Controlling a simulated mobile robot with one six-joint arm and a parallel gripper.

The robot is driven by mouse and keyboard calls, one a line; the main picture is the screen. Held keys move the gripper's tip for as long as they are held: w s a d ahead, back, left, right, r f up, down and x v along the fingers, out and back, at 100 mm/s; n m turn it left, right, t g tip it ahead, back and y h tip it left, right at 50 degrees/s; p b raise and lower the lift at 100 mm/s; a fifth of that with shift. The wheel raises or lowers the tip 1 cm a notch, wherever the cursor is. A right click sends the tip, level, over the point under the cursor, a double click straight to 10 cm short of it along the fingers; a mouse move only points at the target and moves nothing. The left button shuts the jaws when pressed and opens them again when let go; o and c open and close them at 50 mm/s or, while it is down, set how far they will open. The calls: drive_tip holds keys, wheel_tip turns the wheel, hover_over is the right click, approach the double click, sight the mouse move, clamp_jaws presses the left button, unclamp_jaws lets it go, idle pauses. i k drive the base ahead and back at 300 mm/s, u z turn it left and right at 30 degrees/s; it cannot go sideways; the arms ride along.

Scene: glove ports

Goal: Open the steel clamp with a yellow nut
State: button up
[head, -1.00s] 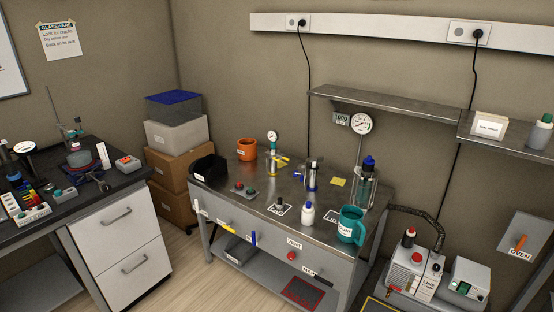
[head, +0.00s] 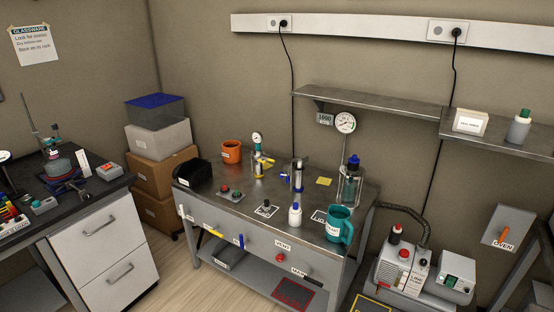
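On the steel bench (head: 225,205), a small gauge (head: 257,139) stands at the back on an upright steel fitting (head: 258,165). A yellow part (head: 267,160) shows beside this fitting. It may be the yellow nut of the clamp, but it is too small to tell, and I cannot tell whether any clamp there is open or shut. To its right stands another steel fitting (head: 298,175) with blue parts. My gripper is not in view.
An orange mug (head: 231,152), a black bin (head: 193,173), a button box (head: 231,195), a white bottle (head: 295,214) and a teal jug (head: 339,226) stand on the bench. A pump (head: 402,262) stands right. Floor (head: 188,262) shows between the bench and the left drawers (head: 108,240).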

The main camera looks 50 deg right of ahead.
sight(254, 157)
drive_tip(key=i, duration=0.95)
drive_tip(key=u, duration=0.05)
